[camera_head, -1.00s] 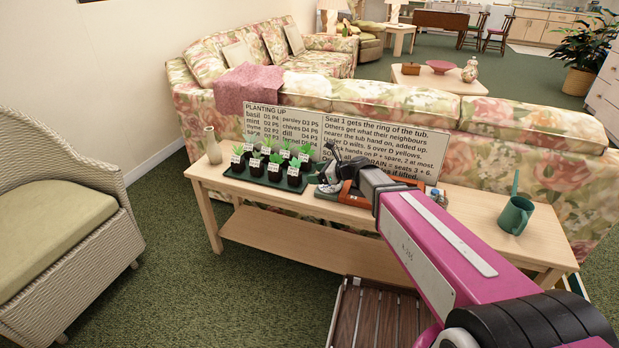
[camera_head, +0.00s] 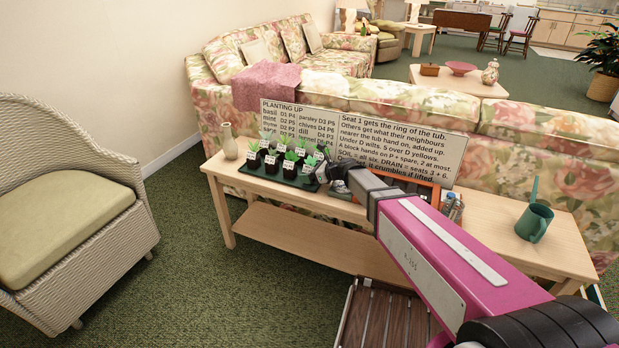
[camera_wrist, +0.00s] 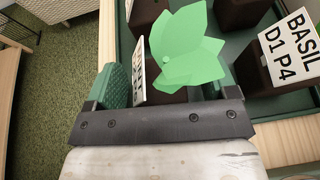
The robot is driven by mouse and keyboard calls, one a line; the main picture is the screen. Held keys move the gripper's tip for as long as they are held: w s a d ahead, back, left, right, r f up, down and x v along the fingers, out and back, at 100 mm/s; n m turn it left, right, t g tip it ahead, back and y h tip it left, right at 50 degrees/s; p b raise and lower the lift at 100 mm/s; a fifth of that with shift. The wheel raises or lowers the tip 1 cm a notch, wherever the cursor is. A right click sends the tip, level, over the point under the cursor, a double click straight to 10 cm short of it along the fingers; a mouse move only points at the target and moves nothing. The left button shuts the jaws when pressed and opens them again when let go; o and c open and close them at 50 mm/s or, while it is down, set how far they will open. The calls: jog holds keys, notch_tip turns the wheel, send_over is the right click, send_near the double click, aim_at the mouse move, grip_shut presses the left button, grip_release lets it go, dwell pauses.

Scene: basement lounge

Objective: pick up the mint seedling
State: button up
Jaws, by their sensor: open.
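Several seedlings with white tags (camera_head: 283,158) stand in dark pots in a green tray (camera_head: 275,184) on the wooden table. Their tags are too small to read in the head view, so I cannot tell which is mint there. My gripper (camera_head: 325,168) is at the tray's right end. In the wrist view my open gripper (camera_wrist: 168,92) has a green leafy seedling (camera_wrist: 187,48) in front of it, between or just beyond the jaws. Its tag (camera_wrist: 139,68) is edge-on and unreadable. A pot to the right has a tag reading BASIL D1 P4 (camera_wrist: 288,48).
A planting sign (camera_head: 400,140) leans behind the tray. A pale vase (camera_head: 229,142) stands left of the tray, a green watering can (camera_head: 535,222) at the table's right. A wicker chair (camera_head: 70,210) is at left, a floral sofa (camera_head: 390,98) behind the table.

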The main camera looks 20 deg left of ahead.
jog(key=c, duration=1)
jog(key=shift+r, duration=0.1)
